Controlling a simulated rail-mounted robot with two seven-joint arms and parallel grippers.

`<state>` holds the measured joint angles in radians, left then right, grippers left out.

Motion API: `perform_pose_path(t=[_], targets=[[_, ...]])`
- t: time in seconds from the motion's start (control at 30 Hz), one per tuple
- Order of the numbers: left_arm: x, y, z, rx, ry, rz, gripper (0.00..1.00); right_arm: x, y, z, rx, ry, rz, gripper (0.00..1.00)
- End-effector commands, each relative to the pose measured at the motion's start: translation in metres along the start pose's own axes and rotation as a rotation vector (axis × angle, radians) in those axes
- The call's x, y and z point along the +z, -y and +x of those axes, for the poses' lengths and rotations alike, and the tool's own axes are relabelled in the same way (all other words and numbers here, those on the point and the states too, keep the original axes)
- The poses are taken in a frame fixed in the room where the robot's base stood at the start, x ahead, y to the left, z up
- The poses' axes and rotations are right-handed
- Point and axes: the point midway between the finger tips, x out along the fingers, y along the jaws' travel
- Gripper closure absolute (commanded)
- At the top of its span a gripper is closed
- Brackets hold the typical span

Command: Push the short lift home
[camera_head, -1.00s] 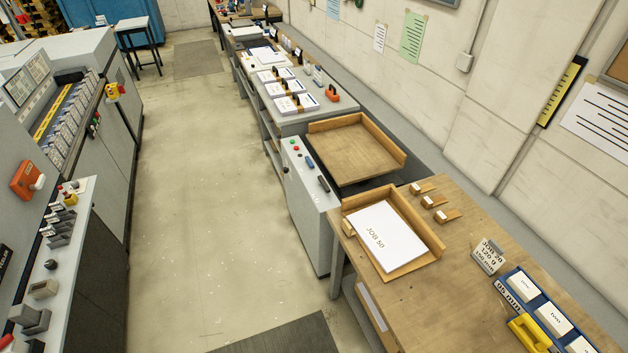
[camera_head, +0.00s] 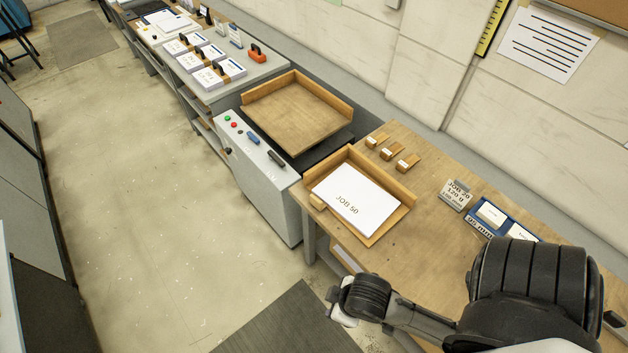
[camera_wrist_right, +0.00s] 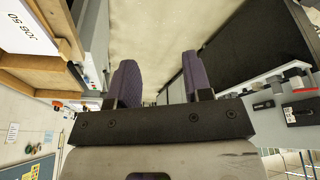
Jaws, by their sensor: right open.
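A white paper lift marked "JOB 50" (camera_head: 354,202) lies flat in a wooden tray (camera_head: 372,236) on the near bench. The tray has raised walls on its back sides and a small wooden block (camera_head: 318,201) at its left corner. The lift's exact gap to the walls is hard to judge. My right gripper (camera_wrist_right: 160,85) is open and empty, over the floor aisle. The lift also shows in the right wrist view (camera_wrist_right: 30,28), at the upper left, apart from the fingers. My left gripper is out of view.
Small wooden wedges (camera_head: 388,152), a "JOB" card (camera_head: 456,194) and a blue box (camera_head: 490,222) lie right of the lift's tray. The floor aisle (camera_head: 160,200) is clear.

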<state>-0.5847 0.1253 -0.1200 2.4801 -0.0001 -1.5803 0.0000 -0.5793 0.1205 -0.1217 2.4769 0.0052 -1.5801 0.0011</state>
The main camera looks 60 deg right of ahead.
Motion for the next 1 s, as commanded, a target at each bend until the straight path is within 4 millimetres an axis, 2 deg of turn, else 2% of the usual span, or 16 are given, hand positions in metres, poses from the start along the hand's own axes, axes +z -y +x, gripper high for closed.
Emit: perform_pose_path(t=[0.07,0.17,0.27,0.3,0.37,0.4,0.47,0.53,0.67,0.7,0.8,0.9,1.0], targets=[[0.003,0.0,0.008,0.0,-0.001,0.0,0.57,-0.005,-0.001,0.015,-0.009,-0.001,-0.017,0.54],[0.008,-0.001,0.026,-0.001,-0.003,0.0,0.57,-0.016,-0.003,0.05,-0.038,0.007,-0.062,0.54],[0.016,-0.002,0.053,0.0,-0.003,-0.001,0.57,-0.033,-0.014,0.1,-0.069,0.036,-0.118,0.54],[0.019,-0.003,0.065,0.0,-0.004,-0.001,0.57,-0.042,-0.023,0.122,-0.077,0.056,-0.137,0.54],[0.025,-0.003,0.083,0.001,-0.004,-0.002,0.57,-0.056,-0.042,0.154,-0.082,0.093,-0.157,0.54],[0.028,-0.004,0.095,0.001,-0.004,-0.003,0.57,-0.066,-0.059,0.172,-0.079,0.121,-0.161,0.54],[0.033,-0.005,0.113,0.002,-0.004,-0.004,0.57,-0.081,-0.087,0.195,-0.068,0.165,-0.152,0.54],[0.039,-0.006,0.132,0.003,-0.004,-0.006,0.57,-0.098,-0.127,0.214,-0.047,0.212,-0.119,0.54],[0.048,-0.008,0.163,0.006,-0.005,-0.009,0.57,-0.128,-0.205,0.228,-0.004,0.28,-0.007,0.54],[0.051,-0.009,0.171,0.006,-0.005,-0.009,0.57,-0.135,-0.229,0.227,0.007,0.293,0.037,0.54],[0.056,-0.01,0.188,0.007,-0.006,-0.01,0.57,-0.149,-0.283,0.217,0.029,0.312,0.148,0.54],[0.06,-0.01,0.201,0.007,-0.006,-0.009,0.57,-0.157,-0.323,0.203,0.037,0.318,0.247,0.54],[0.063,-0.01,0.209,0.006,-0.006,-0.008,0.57,-0.161,-0.352,0.189,0.039,0.316,0.323,0.54]])
